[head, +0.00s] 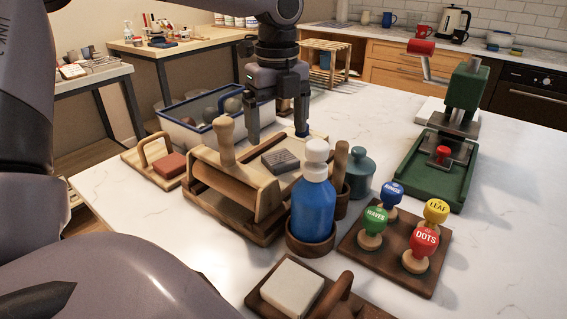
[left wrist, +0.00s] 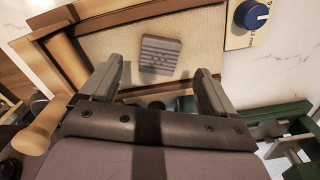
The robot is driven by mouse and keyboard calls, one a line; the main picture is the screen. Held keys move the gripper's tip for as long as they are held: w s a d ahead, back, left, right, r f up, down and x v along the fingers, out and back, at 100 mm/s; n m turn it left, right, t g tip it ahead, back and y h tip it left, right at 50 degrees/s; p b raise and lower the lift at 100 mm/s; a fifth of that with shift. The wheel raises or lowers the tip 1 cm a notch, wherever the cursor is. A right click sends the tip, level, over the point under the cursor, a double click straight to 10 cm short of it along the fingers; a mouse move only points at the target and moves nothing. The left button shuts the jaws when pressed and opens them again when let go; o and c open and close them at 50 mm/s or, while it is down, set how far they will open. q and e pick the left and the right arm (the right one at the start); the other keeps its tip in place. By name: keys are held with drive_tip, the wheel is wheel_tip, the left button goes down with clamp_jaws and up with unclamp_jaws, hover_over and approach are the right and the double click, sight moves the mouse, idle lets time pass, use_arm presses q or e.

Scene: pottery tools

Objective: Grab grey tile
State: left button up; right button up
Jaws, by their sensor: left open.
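The grey tile (head: 280,161) is a small square block with grooves on its top. It lies on the pale bed of a wooden slab roller (head: 232,188), right of the roller's upright handle. In the left wrist view the tile (left wrist: 160,54) lies flat on the bed, ahead of and between my two fingers. My left gripper (head: 278,137) points down above the tile, open and empty, and does not touch it. The open fingers also show in the left wrist view (left wrist: 159,74). My right gripper is not in view.
A blue bottle (head: 313,208) stands in a wooden cup in front of the roller. Stamps on a wooden board (head: 424,284) and a green press (head: 438,185) are to the right. A blue-rimmed bin (head: 183,128) is behind. Marble table (head: 510,220) is clear at far right.

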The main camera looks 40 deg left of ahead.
sight(280, 157)
use_arm(q)
drive_tip(key=f, duration=0.5)
drive_tip(key=shift+s+d+f, duration=0.1)
drive_tip(key=shift+s+d, duration=0.05)
drive_tip(key=shift+d, duration=0.25)
drive_tip(key=c, duration=1.2)
